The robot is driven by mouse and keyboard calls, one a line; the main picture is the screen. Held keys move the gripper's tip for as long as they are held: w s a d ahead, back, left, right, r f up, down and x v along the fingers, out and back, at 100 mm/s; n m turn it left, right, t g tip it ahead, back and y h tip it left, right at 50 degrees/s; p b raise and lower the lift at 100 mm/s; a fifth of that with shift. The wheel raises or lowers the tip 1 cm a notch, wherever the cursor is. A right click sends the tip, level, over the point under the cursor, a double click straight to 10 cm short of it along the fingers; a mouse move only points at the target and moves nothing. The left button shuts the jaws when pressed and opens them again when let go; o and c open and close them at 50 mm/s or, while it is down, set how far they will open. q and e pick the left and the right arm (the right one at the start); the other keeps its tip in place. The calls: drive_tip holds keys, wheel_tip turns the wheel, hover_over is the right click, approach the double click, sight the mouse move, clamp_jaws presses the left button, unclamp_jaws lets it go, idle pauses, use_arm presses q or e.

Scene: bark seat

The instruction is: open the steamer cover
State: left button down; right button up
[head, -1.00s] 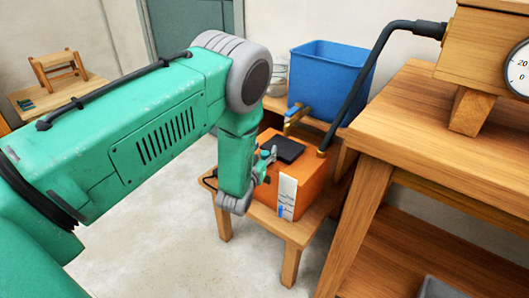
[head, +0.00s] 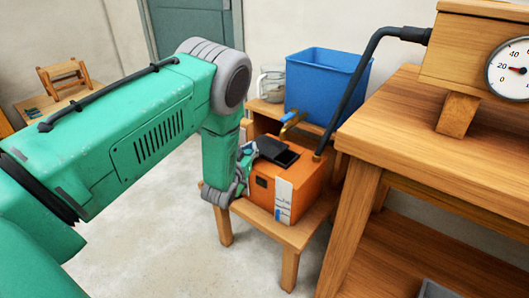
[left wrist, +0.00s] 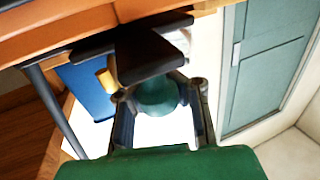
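The steamer is an orange box (head: 288,186) on a low wooden stool, with a black cover (head: 279,152) on top. In the head view the cover's left part looks slightly raised, though I cannot be sure how far. My left gripper (head: 246,156) is at the cover's left edge. In the left wrist view the black cover (left wrist: 146,58) stands out from the orange surface, right by the gripper (left wrist: 160,92). The two fingers are spread apart with nothing clearly clamped between them. Contact with the cover cannot be told. My right gripper is not in view.
A black hose (head: 352,88) runs from the steamer's right side up to a wooden box with a gauge (head: 511,69). A blue bin (head: 325,85) and a glass jar (head: 271,83) stand behind. A wooden table (head: 430,125) is close on the right. Floor is clear at front left.

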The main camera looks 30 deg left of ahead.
use_arm(q)
drive_tip(key=a, duration=0.5)
drive_tip(key=shift+a+f, duration=0.1)
drive_tip(key=shift+f, duration=0.3)
drive_tip(key=shift+s+a+f, duration=0.15)
drive_tip(key=shift+a, duration=0.05)
drive_tip(key=shift+d, duration=0.15)
use_arm(e)
drive_tip(key=shift+a+r, duration=0.15)
drive_tip(key=shift+a, duration=0.3)
use_arm(q)
drive_tip(key=c, duration=1.9)
unclamp_jaws()
drive_tip(key=shift+d, duration=0.15)
drive_tip(key=shift+c, duration=0.2)
drive_tip(key=o, duration=0.5)
drive_tip(key=shift+r, duration=0.2)
drive_tip(key=shift+o, duration=0.2)
drive_tip(key=shift+d+r, duration=0.1)
use_arm(e)
drive_tip(key=shift+d, duration=0.1)
use_arm(q)
drive_tip(key=shift+a, duration=0.2)
